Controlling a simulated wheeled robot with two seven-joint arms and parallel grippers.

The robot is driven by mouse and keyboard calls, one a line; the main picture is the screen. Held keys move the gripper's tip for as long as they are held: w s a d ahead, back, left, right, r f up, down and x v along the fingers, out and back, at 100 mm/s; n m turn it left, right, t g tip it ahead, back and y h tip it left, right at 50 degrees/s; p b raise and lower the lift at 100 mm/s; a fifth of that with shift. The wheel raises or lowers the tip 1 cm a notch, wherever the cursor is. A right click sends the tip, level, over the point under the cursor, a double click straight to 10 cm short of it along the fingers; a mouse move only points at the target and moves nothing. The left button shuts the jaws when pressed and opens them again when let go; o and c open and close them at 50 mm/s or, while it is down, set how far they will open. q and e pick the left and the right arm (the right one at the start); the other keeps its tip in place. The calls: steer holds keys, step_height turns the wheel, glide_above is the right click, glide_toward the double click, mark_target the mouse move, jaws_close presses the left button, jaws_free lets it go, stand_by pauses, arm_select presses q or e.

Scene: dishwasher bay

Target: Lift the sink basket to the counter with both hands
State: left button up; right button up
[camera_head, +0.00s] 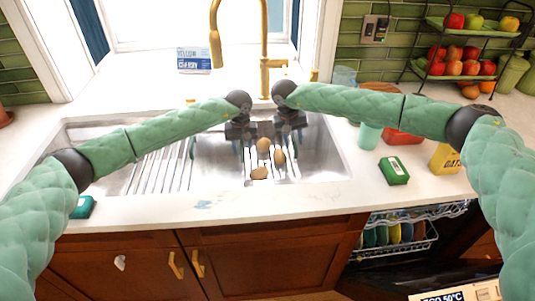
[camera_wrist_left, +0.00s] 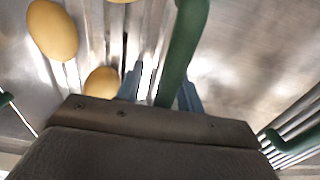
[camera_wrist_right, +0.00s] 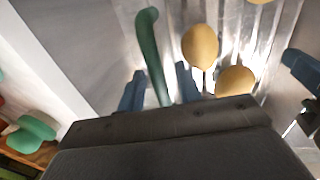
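The sink basket is hard to make out against the steel; its green handle parts show between my fingers, at the left (camera_wrist_left: 183,50) and at the right (camera_wrist_right: 150,50). Several tan, egg-shaped items (camera_head: 263,145) lie in the middle of the sink, also in the left wrist view (camera_wrist_left: 52,30) and right wrist view (camera_wrist_right: 200,45). My left gripper (camera_wrist_left: 160,92) is open, with a green bar between its blue-grey fingers. My right gripper (camera_wrist_right: 160,90) is open too, with a green bar between its fingers and gaps beside it. The grippers hide much of the basket in the head view.
The steel sink (camera_head: 325,160) is set in a white counter (camera_head: 370,187). A gold faucet (camera_head: 264,60) rises behind it. A green box (camera_head: 394,170), a yellow box (camera_head: 445,158) and a tiered fruit rack (camera_head: 470,50) stand at the right. An open dishwasher (camera_head: 400,238) is below right.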

arm_select(q)
steer(key=shift+r, duration=0.1)
arm_select(e)
steer(key=shift+s+r, duration=0.1)
arm_select(q)
steer(key=shift+s, duration=0.1)
steer(key=shift+c, duration=0.7)
arm_select(e)
steer(key=shift+c, duration=0.6)
arm_select(q)
jaws_close()
arm_select(e)
jaws_close()
arm_select(q)
steer(key=shift+r, duration=0.2)
arm_select(e)
steer(key=shift+r, duration=0.2)
